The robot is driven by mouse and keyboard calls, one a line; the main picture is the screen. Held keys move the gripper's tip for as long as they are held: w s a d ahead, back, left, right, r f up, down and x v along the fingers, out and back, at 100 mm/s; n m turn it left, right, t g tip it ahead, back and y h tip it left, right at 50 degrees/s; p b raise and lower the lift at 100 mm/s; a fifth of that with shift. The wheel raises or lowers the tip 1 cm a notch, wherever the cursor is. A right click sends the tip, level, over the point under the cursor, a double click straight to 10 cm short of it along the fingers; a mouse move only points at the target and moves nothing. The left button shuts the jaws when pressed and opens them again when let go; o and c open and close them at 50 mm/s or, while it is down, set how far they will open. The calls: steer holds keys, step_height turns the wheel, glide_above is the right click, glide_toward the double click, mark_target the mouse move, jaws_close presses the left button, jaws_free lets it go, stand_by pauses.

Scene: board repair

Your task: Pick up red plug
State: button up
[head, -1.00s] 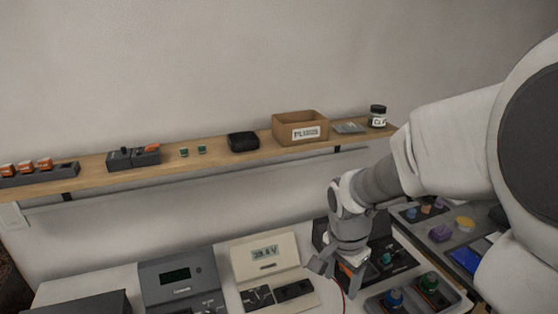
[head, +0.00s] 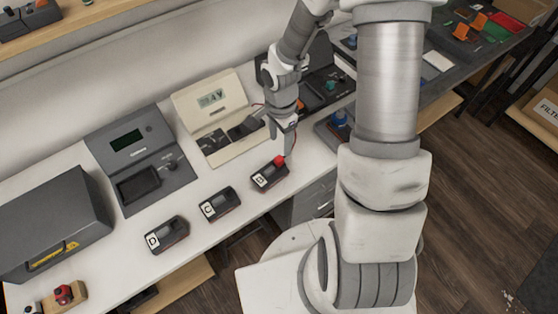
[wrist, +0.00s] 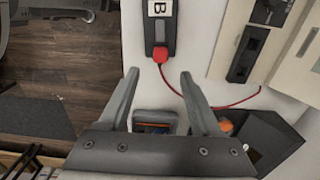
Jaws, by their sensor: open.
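The red plug (head: 279,161) sits at one end of the dark block labelled B (head: 269,175) on the white bench. In the wrist view the red plug (wrist: 160,55) has a thin red cable that curves off to the right. My gripper (head: 284,150) is just above the plug, pointing down. In the wrist view my gripper (wrist: 160,75) is open and empty, and the plug appears just beyond the gap between the two fingertips. I cannot tell whether a finger touches it.
Similar blocks C (head: 220,205) and D (head: 167,236) stand to the left. Behind are a cream meter (head: 211,110) and a grey instrument (head: 140,160). A red-topped piece on a wooden block (head: 64,296) is at lower left. The bench's front edge runs close by block B.

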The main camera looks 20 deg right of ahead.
mark_target(279, 158)
steer(key=shift+a+f+b, duration=0.15)
steer(key=shift+f+b, duration=0.25)
steer(key=shift+f, duration=3.4)
steer(key=shift+c, duration=0.2)
jaws_close()
